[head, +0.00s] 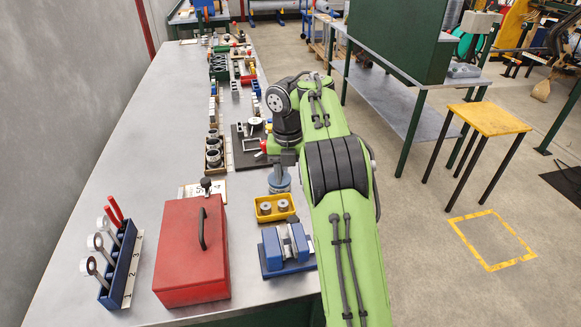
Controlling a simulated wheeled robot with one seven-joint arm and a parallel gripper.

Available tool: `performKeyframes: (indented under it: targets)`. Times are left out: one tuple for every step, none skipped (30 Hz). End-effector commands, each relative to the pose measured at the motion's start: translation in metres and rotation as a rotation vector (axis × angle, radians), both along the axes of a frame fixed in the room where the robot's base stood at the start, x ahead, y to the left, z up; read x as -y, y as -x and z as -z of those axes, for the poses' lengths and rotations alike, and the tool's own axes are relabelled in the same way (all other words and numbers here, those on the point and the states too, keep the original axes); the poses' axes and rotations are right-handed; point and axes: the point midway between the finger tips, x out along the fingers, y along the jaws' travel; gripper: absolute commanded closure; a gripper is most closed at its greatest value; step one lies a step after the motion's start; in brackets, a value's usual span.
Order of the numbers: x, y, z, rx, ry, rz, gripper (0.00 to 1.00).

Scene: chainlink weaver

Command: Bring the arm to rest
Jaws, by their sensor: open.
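My green and black arm reaches forward from the lower right over the right side of the grey metal bench (112,140). Its wrist bends down above the bench. My gripper (284,158) is a small dark grey shape at the end of the wrist, pointing down. It is open, and I see nothing held in it, though its fingertips are small and partly hidden. Just below it in the picture stands a blue-grey round piece (279,182). I cannot tell whether the gripper touches it.
Near the front stand a red toolbox (185,255), a blue rack (122,262) with gauges, a blue vise (286,250) and a yellow tray (266,218). Small parts line the bench's right side further back. A yellow-topped stool (490,119) stands on the floor at right.

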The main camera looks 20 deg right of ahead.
Motion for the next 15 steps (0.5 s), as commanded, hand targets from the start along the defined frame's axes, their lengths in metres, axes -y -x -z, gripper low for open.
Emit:
performKeyframes:
  targets:
    - [0.0, 0.0, 0.001, -0.001, 0.0, 0.0, 0.52]
    - [0.0, 0.0, 0.001, -0.001, 0.0, 0.0, 0.52]
    - [0.0, 0.0, 0.002, -0.001, 0.0, 0.0, 0.52]
    - [0.0, 0.0, 0.002, -0.001, 0.0, 0.0, 0.52]
    - [0.0, 0.0, 0.002, -0.001, 0.0, 0.0, 0.52]
    - [0.0, 0.0, 0.002, -0.001, 0.0, 0.0, 0.52]
    - [0.0, 0.0, 0.002, -0.001, 0.0, 0.0, 0.52]
    - [0.0, 0.0, 0.002, -0.001, 0.0, 0.0, 0.52]
    - [0.0, 0.0, 0.002, -0.001, 0.0, 0.0, 0.52]
    - [0.0, 0.0, 0.002, -0.001, 0.0, 0.0, 0.52]
    - [0.0, 0.0, 0.002, 0.001, -0.001, 0.003, 0.52]
    - [-0.002, 0.002, -0.001, 0.006, -0.005, 0.023, 0.52]
    - [-0.004, 0.004, -0.006, 0.015, -0.012, 0.055, 0.52]
    - [-0.008, 0.007, -0.013, 0.028, -0.022, 0.107, 0.52]
    - [-0.016, 0.014, -0.026, 0.053, -0.045, 0.207, 0.52]
